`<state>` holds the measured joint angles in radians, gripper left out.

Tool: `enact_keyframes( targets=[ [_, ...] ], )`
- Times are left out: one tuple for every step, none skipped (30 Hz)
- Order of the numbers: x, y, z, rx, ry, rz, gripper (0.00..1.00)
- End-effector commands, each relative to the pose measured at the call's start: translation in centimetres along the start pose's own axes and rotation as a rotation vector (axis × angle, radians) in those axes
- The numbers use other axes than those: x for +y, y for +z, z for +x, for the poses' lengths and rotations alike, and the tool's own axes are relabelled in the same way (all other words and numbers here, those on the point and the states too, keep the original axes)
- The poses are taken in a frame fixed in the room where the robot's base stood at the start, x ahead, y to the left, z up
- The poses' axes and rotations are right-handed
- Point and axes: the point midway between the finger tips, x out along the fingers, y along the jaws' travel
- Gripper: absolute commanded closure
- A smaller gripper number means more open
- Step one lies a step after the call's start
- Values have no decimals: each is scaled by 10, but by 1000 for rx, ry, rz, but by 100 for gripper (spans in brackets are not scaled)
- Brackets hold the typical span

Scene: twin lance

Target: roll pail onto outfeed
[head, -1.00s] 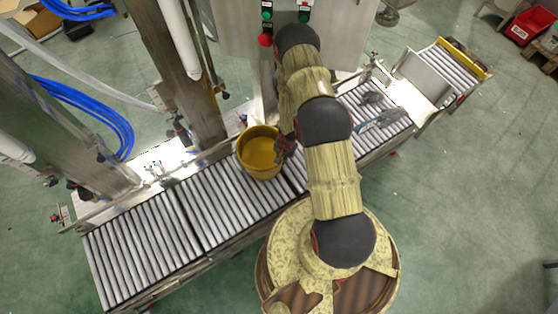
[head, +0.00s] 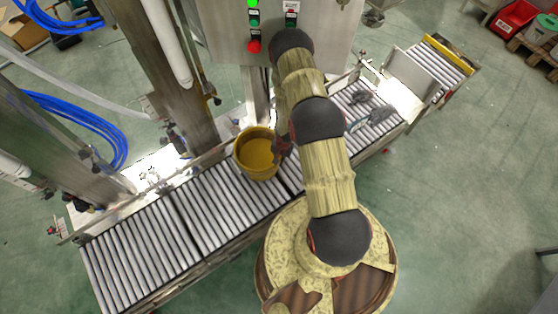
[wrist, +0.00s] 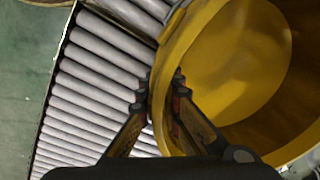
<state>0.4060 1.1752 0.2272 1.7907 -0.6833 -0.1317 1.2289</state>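The yellow pail (head: 243,163) stands upright and open-topped on the roller conveyor (head: 215,215), near its middle, and looks empty. In the wrist view the pail (wrist: 225,70) fills the upper right, with rollers (wrist: 95,85) to its left. My gripper (wrist: 162,98) straddles the pail's rim, one finger outside and one inside, with the wall pinched between the tips. In the head view my gripper (head: 281,148) is at the pail's right side, partly hidden by my arm. No label shows which roller section is the outfeed.
Bare rollers run to the lower left of the pail. Steel posts (head: 180,90) and a button panel (head: 285,40) stand behind the conveyor. To the right are dark grey items (head: 370,115) on rollers, a metal plate (head: 405,85) and a yellow-ended roller section (head: 447,60).

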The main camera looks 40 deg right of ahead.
Motion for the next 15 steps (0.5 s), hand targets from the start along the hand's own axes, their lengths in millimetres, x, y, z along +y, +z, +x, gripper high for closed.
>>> enact_keyframes(
  targets=[
    [0,0,0,0,0,0,89],
    [0,0,0,0,0,0,87],
    [0,0,0,0,0,0,85],
    [0,0,0,0,0,0,83],
    [0,0,0,0,0,0,81],
    [0,0,0,0,0,0,79],
    [0,0,0,1,0,0,77],
    [0,0,0,1,0,0,76],
    [0,0,0,1,0,0,74],
    [0,0,0,1,0,0,74],
    [0,0,0,1,0,0,74],
    [0,0,0,1,0,0,74],
    [0,0,0,1,0,0,74],
    [0,0,0,1,0,0,74],
    [0,0,0,1,0,0,74]
  ],
)
